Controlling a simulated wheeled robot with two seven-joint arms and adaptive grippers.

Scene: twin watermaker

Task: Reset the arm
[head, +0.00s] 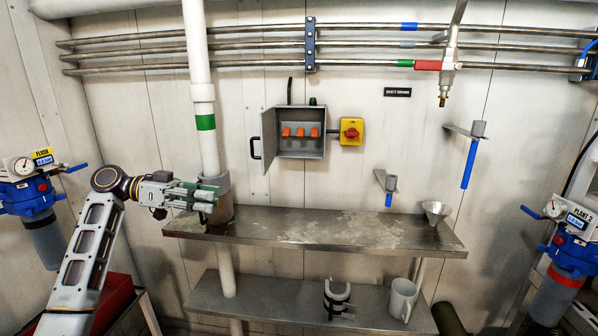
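My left gripper (212,197) reaches in from the left at the left end of the upper metal shelf (330,233). Its fingers point right and look spread apart, with no object visible between them. Just behind the fingertips a grey cylindrical piece (225,208) stands by the white vertical pipe (200,85); whether the fingers touch it I cannot tell. My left arm rises from the lower left. My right gripper is not in view.
An open grey breaker box (300,148) and a yellow-red switch (351,131) are on the wall. A funnel (435,211) is at the shelf's right end. A mug (402,298) and grey clamp (337,299) sit on the lower shelf. Filter units (40,205) (570,255) flank both sides.

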